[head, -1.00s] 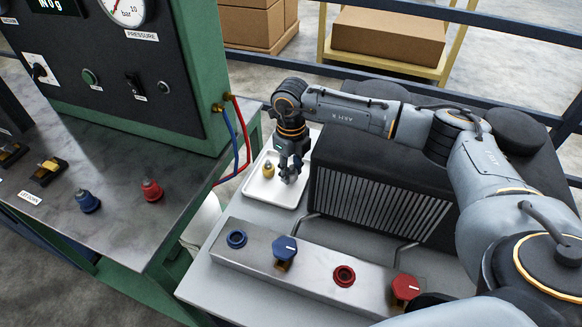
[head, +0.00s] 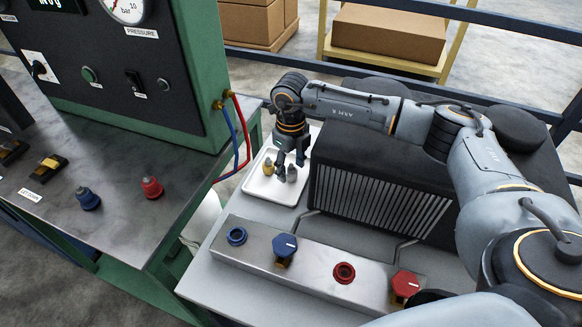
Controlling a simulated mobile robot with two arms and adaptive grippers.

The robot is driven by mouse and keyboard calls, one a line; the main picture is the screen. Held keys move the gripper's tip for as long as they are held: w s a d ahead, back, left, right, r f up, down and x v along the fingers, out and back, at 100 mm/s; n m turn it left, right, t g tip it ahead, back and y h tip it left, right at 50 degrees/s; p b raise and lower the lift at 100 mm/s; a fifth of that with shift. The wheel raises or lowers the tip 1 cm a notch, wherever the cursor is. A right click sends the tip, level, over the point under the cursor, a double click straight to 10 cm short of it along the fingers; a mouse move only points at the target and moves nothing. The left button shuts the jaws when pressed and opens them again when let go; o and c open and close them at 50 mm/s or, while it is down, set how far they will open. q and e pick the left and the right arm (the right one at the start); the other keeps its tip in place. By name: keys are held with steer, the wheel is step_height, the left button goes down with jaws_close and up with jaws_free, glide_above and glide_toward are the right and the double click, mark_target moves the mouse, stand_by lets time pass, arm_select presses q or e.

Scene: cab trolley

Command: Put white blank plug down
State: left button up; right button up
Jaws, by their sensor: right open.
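A white tray (head: 257,188) lies on the trolley top, left of the black finned unit. My right gripper (head: 291,162) points down over the tray's right part, with its dark fingers spread and open. Just below and between the fingers stands a small greyish plug (head: 292,174), which looks like the white blank plug; it rests on the tray. Another small grey piece (head: 280,174) is close on its left, and a yellow plug (head: 268,168) stands further left. At this size I cannot tell whether a finger still touches the plug. My left gripper is not in view.
A metal block (head: 320,271) in front carries a blue valve knob (head: 285,247), a red knob (head: 405,285) and two ring ports. The black finned unit (head: 380,195) is close right of the tray. Blue and red hoses (head: 239,140) hang from the green bench at left.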

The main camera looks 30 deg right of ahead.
mark_target(291, 166)
step_height(291, 166, up, 11)
steer(key=b, duration=0.1)
steer(key=shift+r, duration=0.15)
